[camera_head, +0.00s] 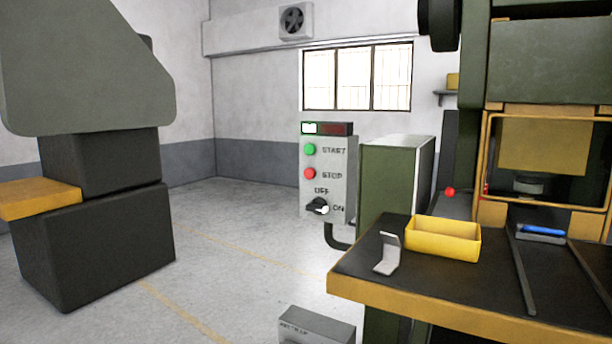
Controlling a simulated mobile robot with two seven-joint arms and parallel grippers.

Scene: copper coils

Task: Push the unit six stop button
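A grey control panel (328,190) stands upright near the middle of the head view, beside a green cabinet. It has a green button (309,149) labelled START and a red button (309,173) labelled STOP below it. A black rotary switch (317,206) sits under them, marked OFF and ON. At the top, a green-white lamp (310,128) is lit and a red one (336,129) beside it looks dark. No unit number is readable on the panel. Neither of my grippers is in view.
A green press with a dark, yellow-edged table (460,304) fills the right. A yellow tray (443,239) and a bent metal bracket (387,254) lie on it. A low grey box (317,325) is at the bottom. A dark machine (95,240) stands left. Open floor (235,250) lies between.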

